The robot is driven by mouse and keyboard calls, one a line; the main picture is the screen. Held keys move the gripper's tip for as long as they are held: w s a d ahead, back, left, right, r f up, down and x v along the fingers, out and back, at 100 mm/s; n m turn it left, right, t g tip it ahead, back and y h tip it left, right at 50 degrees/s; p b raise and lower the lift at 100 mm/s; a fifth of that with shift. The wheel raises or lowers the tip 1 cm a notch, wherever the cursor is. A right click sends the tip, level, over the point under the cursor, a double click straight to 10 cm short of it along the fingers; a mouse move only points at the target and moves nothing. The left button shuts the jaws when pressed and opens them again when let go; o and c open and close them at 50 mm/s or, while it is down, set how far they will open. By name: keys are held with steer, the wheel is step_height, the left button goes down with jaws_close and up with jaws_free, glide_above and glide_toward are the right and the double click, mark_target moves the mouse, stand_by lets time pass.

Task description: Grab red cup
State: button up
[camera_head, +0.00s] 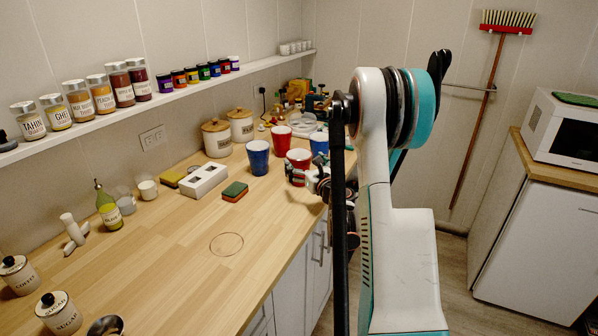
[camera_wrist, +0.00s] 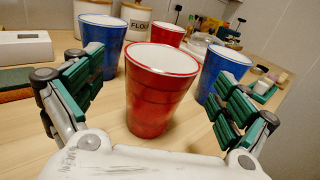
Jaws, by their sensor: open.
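A red cup (camera_wrist: 160,105) with a white inside stands upright on the wooden counter, between the spread fingers of my gripper (camera_wrist: 157,82) in the wrist view. My gripper is open, with gaps to the cup on both sides. In the head view this near red cup (camera_head: 298,158) is partly hidden behind my gripper (camera_head: 308,176). A second red cup (camera_wrist: 168,33) stands farther back, and it also shows in the head view (camera_head: 281,138).
A blue cup (camera_wrist: 103,45) stands left of the near red cup, close to my left finger. Another blue cup (camera_wrist: 222,70) stands to the right, behind my right finger. The front counter is mostly clear.

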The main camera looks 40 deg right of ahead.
mark_target(295, 153)
steer(key=x, duration=0.2)
steer(key=b+x, duration=0.1)
steer(key=shift+w+d+f+b, duration=0.2)
steer(key=shift+w+f+b, duration=0.05)
steer(key=shift+w+b, duration=0.1)
steer(key=shift+w+d+r, duration=0.1)
steer(key=shift+w+d, duration=0.05)
steer(key=shift+w, duration=0.4)
steer(key=c, duration=0.7)
steer(key=shift+c, duration=0.2)
